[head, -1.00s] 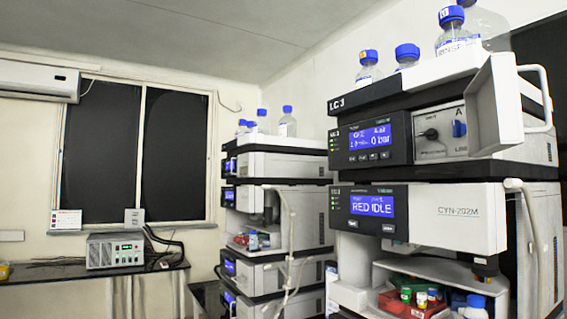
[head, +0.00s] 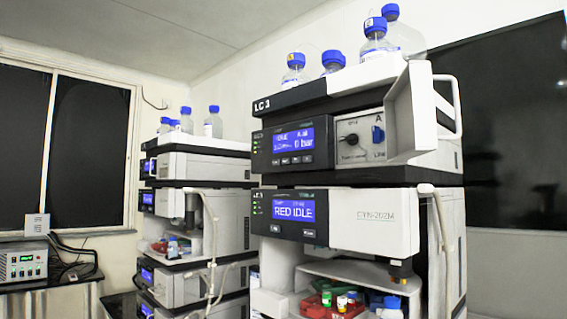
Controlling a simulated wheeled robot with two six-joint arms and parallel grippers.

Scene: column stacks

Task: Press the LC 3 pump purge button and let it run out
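The LC 3 stack (head: 325,105) stands right of centre in the head view. Its upper module is the pump (head: 293,142), with a blue screen reading about 0 bar and a row of small buttons (head: 296,160) under it. I cannot read which button is purge. To the right of the screen is a panel with a black knob (head: 350,140) and a blue knob (head: 377,134). An open white door (head: 412,112) stands out at its right. The module below shows "RED IDLE" (head: 294,211). Neither of my grippers is in view.
Bottles with blue caps (head: 376,38) stand on top of the stack. A tray of vials (head: 335,303) sits in the open bay below. A second stack (head: 200,167) stands to the left, with a grey box (head: 23,262) on a bench beyond it.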

